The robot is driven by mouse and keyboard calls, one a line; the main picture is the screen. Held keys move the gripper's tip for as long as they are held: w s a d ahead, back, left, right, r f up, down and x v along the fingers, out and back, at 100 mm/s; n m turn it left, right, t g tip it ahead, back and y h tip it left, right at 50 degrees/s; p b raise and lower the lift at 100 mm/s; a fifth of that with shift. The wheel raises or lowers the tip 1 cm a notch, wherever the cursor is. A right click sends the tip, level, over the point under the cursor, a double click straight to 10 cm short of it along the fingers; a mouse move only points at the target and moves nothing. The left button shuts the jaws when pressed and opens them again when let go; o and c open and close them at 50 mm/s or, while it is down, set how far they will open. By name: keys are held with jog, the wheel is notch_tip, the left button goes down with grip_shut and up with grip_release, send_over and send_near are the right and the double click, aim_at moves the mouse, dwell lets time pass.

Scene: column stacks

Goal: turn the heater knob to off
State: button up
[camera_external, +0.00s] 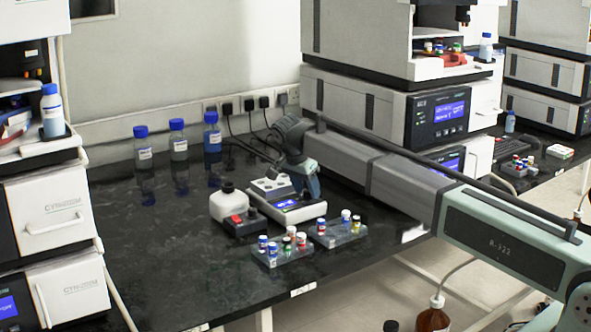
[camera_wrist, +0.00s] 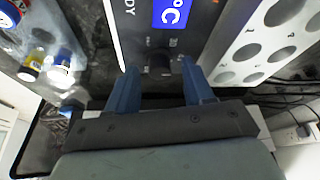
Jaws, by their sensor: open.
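The heater (camera_external: 297,207) is a white block with holes on top and a lit blue display, on the dark bench. In the wrist view its dark front panel (camera_wrist: 203,20) shows a blue display with "°C". The dark heater knob (camera_wrist: 159,64) is below the display. My gripper (camera_wrist: 160,68) is open, its two blue fingers on either side of the knob with gaps visible. Whether the fingertips are level with the knob or above it I cannot tell. In the external view my gripper (camera_external: 308,186) is at the heater's right end, and the knob is not clear there.
Two vial racks (camera_external: 283,252) (camera_external: 338,234) stand in front. Blue-capped bottles (camera_external: 178,144) stand at the back wall. The bench's left part is clear.

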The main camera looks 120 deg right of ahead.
jog(key=shift+c, duration=0.5)
grip_shut()
